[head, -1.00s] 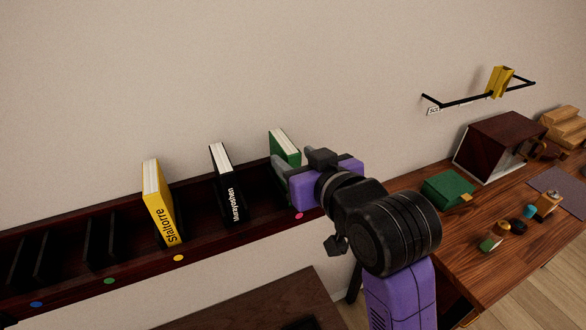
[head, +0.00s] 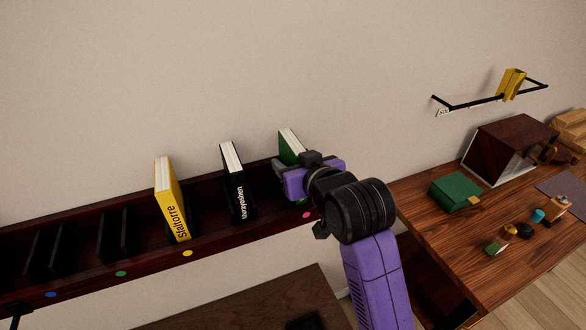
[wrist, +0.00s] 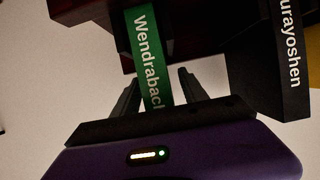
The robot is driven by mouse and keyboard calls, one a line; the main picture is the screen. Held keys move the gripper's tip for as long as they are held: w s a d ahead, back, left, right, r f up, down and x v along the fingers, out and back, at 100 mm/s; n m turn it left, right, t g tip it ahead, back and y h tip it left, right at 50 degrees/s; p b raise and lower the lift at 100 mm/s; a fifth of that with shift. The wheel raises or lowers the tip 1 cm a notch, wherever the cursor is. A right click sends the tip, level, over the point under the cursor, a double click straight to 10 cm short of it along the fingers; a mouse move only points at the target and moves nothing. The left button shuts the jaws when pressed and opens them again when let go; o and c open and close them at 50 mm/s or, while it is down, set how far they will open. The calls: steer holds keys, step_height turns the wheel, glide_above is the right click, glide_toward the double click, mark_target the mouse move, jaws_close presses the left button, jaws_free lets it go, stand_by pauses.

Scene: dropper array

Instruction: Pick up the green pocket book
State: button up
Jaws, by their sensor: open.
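The green pocket book (head: 289,145) stands upright at the right end of the dark red shelf rack (head: 208,233). Its white page edge and part of its green cover show in the head view; my gripper hides the rest. In the wrist view its green spine (wrist: 146,52), lettered "Wendrabach", runs down between my two fingers. My gripper (wrist: 160,90) is open, one dark finger on each side of the spine, with a gap visible on both sides. In the head view my purple gripper (head: 312,180) is right in front of the book.
A yellow book (head: 170,200) stands further left. A wooden desk (head: 440,236) at right holds a green box (head: 455,192) and small items.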

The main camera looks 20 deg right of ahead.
jaws_close()
steer(key=shift+r, duration=0.15)
step_height(320, 180, up, 20)
stand_by(0.8)
